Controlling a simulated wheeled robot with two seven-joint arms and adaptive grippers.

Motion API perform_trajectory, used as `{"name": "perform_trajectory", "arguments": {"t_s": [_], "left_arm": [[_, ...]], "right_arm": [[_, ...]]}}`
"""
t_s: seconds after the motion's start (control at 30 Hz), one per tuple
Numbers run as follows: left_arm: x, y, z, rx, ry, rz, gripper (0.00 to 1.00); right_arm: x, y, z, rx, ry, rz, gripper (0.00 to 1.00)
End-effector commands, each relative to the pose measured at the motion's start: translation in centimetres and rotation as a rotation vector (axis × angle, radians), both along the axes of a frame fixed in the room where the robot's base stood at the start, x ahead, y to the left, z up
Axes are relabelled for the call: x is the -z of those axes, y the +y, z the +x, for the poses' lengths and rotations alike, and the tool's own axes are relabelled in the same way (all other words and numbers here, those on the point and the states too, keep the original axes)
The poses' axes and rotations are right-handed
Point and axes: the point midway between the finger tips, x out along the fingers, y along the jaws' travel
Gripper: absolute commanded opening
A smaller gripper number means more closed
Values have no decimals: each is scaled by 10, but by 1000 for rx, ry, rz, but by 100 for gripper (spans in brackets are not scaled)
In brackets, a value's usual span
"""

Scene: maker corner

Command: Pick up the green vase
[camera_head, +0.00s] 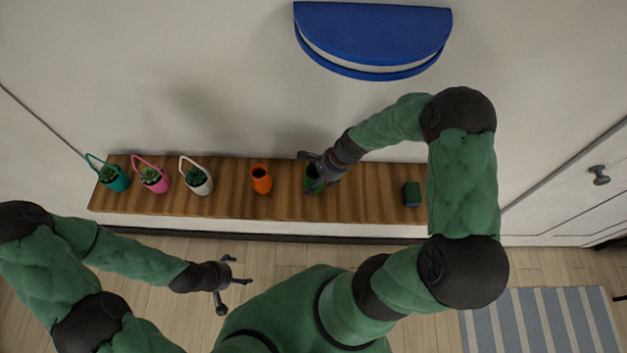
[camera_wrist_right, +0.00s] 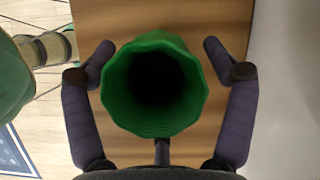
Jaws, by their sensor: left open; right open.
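The green vase (camera_head: 312,180) stands on the wooden shelf (camera_head: 232,203), partly hidden by my right gripper (camera_head: 314,171) in the head view. In the right wrist view the green vase (camera_wrist_right: 155,118) is seen from above, its round mouth facing the camera. My right gripper (camera_wrist_right: 157,62) is open, with one finger on each side of the vase and visible gaps between them. My left gripper (camera_head: 228,283) is open and empty, in front of the shelf and over the floor.
An orange vase (camera_head: 262,184) stands left of the green one. Further left are a white planter (camera_head: 199,184), a pink planter (camera_head: 155,182) and a teal planter (camera_head: 117,182). A blue half-round shelf (camera_head: 373,36) is on the wall.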

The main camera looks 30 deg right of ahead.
Motion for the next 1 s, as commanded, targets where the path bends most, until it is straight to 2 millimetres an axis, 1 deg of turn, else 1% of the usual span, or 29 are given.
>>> {"name": "perform_trajectory", "arguments": {"t_s": [0.03,0.13,0.37,0.4,0.47,0.5,0.57,0.6,0.87,1.0], "left_arm": [[1,0,0,0,0,0,84],[1,0,0,0,0,0,84],[1,0,0,0,0,0,84],[1,0,0,0,0,0,84],[1,0,0,0,0,0,84],[1,0,0,0,0,0,84],[1,0,0,0,0,0,84],[1,0,0,0,0,0,84],[1,0,0,0,0,0,84],[1,0,0,0,0,0,84]], "right_arm": [[6,3,0,-2,2,1,85],[12,5,2,-1,1,0,85],[13,5,2,-1,1,-1,85],[13,5,2,-1,1,-1,79],[13,5,2,-1,1,-1,62],[13,5,2,-1,1,-1,51],[13,5,2,-1,1,-1,34],[13,5,2,-1,1,-1,28],[12,5,2,-1,1,-1,27],[9,5,3,-1,0,-1,27]]}}
